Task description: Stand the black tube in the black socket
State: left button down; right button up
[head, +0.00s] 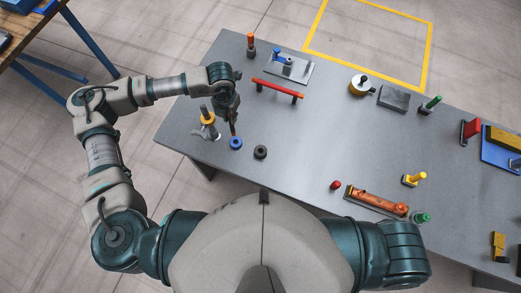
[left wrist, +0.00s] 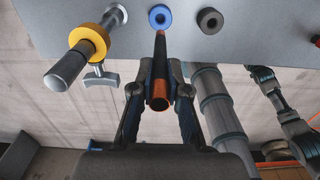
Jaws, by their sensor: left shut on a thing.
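My left gripper (head: 231,108) is shut on the black tube (left wrist: 159,62), which has a copper-coloured near end. The tube points down toward the table and shows in the head view (head: 233,127) as a thin dark piece below the fingers. Its far end is close to the blue socket (left wrist: 160,16); I cannot tell whether they touch. The black socket (left wrist: 210,20), a dark ring, lies on the table just right of the blue socket. In the head view the black socket (head: 260,152) is empty, beside the blue one (head: 236,143). My right gripper is not in view.
The metal tube expander with a yellow collar (head: 208,119) stands just left of the gripper. The grey table (head: 310,140) is clear to the right of the black socket.

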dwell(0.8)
pick_arm(q)
jog(key=s+d+b, duration=0.4)
jog(key=d+b, duration=0.1)
jog(key=d, duration=0.5)
jog(key=shift+d+t+b, duration=0.3)
jog(key=shift+b, duration=0.1)
notch_tip(320, 180, down, 6)
jog(key=b, duration=0.6)
jog(key=shift+a+r+b, duration=0.1)
jog(key=shift+r+b, duration=0.1)
jog(key=shift+b, duration=0.1)
dwell(0.4)
